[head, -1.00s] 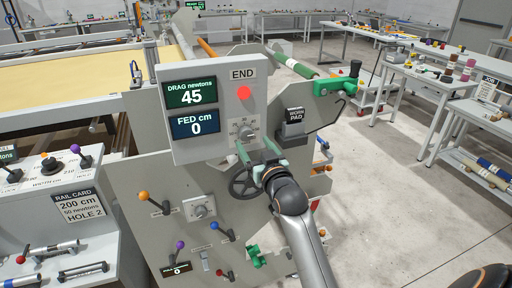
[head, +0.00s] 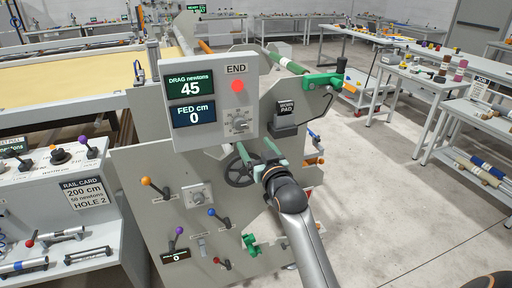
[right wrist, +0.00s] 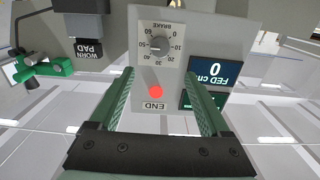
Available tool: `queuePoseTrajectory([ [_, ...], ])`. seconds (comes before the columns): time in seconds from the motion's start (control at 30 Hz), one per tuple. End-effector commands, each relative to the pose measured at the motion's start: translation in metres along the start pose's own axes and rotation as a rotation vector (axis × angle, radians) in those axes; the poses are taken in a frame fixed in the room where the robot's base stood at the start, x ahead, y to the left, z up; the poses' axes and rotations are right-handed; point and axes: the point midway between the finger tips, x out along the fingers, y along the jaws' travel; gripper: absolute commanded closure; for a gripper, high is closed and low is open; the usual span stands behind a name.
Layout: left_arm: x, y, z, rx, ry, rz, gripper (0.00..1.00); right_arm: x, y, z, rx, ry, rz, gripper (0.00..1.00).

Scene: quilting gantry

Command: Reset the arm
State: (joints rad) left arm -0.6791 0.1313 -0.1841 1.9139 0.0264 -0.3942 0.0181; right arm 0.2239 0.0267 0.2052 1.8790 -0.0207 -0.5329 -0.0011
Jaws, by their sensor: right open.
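My right gripper (head: 258,152) is open and empty. Its two green fingers are spread in front of the grey gantry end plate (head: 140,215), below the display box and over part of a dark handwheel (head: 237,174). I cannot tell whether it touches anything. In the right wrist view, the open fingers (right wrist: 159,78) frame the BRAKE dial (right wrist: 158,45) and the red END light (right wrist: 156,91), with nothing between them. The dial also shows in the head view (head: 237,123). The left gripper is not in view.
The display box (head: 210,68) reads drag 45 newtons and fed 0 cm. A green crank (head: 322,80) and the WORN PAD block (head: 285,117) stand to its right. Several coloured levers (head: 155,187) stick out at the lower left. Clear floor (head: 385,180) lies right, before the tables.

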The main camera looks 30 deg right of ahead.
Motion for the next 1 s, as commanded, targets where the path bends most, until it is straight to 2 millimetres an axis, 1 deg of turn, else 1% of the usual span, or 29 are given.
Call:
queuePoseTrajectory([
  [0.47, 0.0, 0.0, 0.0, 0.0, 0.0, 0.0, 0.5, 0.0, 0.0, 0.001, -0.001, -0.001, 0.0, 0.19],
  [0.57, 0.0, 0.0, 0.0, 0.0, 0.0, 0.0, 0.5, -0.004, -0.004, 0.013, -0.009, -0.021, -0.01, 0.19],
  [0.67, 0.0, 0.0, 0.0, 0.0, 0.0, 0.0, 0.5, -0.018, -0.014, 0.049, -0.034, -0.081, -0.041, 0.19],
  [0.7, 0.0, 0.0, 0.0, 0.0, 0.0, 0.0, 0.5, -0.028, -0.021, 0.071, -0.047, -0.117, -0.061, 0.19],
  [0.77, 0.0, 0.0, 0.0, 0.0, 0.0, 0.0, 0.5, -0.048, -0.032, 0.107, -0.068, -0.179, -0.096, 0.19],
  [0.8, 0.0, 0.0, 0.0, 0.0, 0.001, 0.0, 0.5, -0.064, -0.039, 0.132, -0.082, -0.224, -0.122, 0.19],
  [0.87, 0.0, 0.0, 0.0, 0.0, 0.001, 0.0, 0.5, -0.091, -0.05, 0.169, -0.099, -0.292, -0.162, 0.19],
  [0.9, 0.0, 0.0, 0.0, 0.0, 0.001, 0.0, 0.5, -0.11, -0.057, 0.192, -0.107, -0.336, -0.189, 0.19],
  [0.97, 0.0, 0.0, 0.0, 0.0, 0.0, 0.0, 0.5, -0.142, -0.067, 0.224, -0.116, -0.402, -0.229, 0.19],
  [1.0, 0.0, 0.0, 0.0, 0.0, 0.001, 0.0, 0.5, -0.164, -0.073, 0.244, -0.121, -0.448, -0.256, 0.19],
])
